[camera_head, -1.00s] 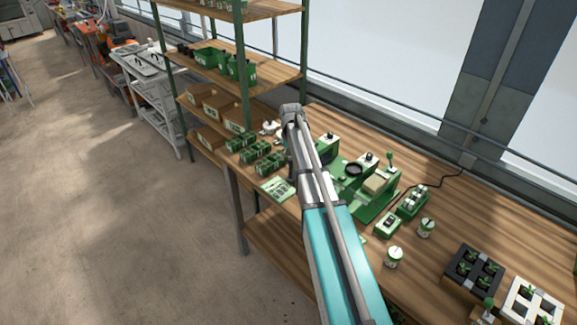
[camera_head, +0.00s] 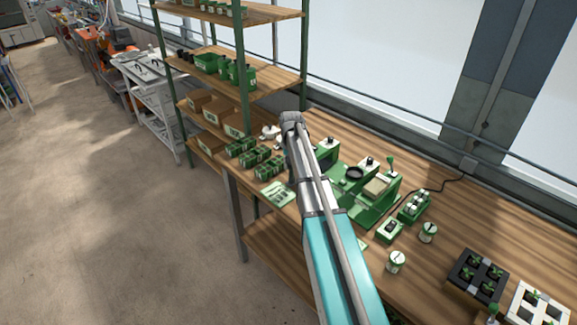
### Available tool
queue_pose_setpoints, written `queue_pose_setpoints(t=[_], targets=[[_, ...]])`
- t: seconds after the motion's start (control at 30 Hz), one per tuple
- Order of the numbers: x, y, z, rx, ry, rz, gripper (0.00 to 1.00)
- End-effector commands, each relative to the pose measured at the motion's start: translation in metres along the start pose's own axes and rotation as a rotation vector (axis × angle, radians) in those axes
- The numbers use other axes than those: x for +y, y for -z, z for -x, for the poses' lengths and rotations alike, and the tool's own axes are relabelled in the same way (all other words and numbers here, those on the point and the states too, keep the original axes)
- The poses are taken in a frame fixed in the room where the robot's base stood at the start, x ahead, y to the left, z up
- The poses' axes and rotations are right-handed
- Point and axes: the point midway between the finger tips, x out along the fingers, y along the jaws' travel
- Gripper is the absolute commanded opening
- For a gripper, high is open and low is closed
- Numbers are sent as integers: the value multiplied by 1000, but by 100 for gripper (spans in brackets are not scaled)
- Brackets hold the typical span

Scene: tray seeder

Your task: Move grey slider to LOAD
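The green tray seeder (camera_head: 368,213) stands on the wooden bench, to the right of my arm. It carries a dark round ring (camera_head: 355,173), a tan block (camera_head: 377,187), white parts with black knobs and a green-knobbed lever (camera_head: 390,160). My arm covers part of its left side. I cannot pick out the grey slider or a LOAD mark at this size. My arm reaches across the bench, and its far visible end is a grey joint. My gripper is not visible; the arm hides whatever lies beyond or below that joint.
Green seed boxes (camera_head: 270,168) and a green-white card (camera_head: 277,194) lie left of my arm. A switch box (camera_head: 389,231), a holder with white vials (camera_head: 414,208), two small pots (camera_head: 396,262) and a black seedling tray (camera_head: 478,277) stand right. A shelf rack (camera_head: 241,75) stands behind.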

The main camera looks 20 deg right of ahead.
Motion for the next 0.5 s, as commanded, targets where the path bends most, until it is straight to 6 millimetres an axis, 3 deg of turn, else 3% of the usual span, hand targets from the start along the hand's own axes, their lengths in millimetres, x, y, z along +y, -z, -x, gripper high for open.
queue_pose_setpoints(t=[0.03, 0.1, 0.37, 0.5], targets=[[0, 0, 0, 0, -1, -1, 10], [0, 0, 0, 1, -1, -1, 0], [3, -2, 0, 1, -1, -1, 0], [14, -14, 0, 1, -2, -2, 0]])
